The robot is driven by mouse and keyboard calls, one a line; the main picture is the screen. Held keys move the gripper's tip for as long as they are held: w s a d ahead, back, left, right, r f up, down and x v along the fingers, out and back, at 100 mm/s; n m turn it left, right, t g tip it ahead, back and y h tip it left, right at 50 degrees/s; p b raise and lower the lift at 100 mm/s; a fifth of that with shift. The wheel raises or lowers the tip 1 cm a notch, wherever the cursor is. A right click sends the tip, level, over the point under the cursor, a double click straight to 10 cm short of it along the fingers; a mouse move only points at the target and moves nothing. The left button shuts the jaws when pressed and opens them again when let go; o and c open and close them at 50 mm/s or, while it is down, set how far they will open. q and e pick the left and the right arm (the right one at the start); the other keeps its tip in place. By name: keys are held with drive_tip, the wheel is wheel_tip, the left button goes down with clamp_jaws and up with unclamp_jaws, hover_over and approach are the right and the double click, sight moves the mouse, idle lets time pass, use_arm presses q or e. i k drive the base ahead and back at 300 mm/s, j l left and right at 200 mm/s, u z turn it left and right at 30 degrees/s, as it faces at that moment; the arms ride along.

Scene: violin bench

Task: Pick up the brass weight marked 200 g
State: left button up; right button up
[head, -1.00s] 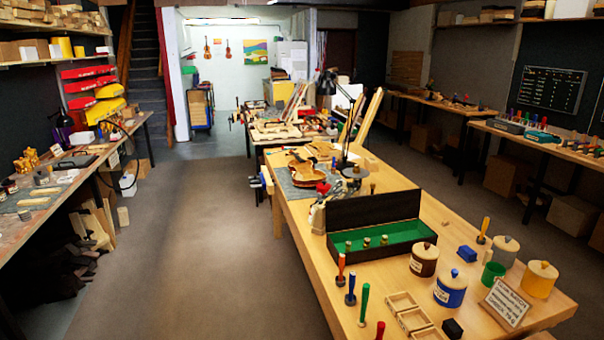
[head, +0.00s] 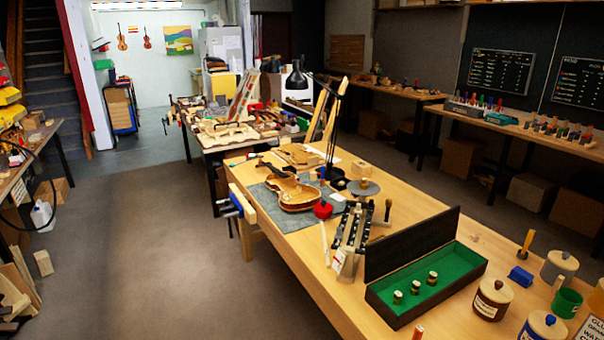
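Three small brass weights stand in a row on the green lining of a long dark open box (head: 384,311) on the workbench. One is at the left (head: 398,297), one in the middle (head: 415,287) and one at the right (head: 432,277). Their markings are too small to read, so I cannot tell which is 200 g. The box's dark lid stands open along its far side. Neither of my grippers is in view.
A violin (head: 292,192) lies on a grey mat left of the box. A rack of tools (head: 352,235) stands close beside the box. Lidded jars (head: 492,298) and a blue block (head: 520,276) stand to its right. Open floor (head: 170,250) lies left of the bench.

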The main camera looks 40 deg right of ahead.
sight(364, 184)
drive_tip(key=i+z, duration=0.1)
drive_tip(key=i, duration=0.35)
drive_tip(key=i+j+z, duration=0.15)
drive_tip(key=i, duration=0.3)
drive_tip(key=i+j+z, duration=0.1)
drive_tip(key=i, duration=0.35)
drive_tip(key=i+j+z, duration=0.1)
drive_tip(key=i, duration=0.35)
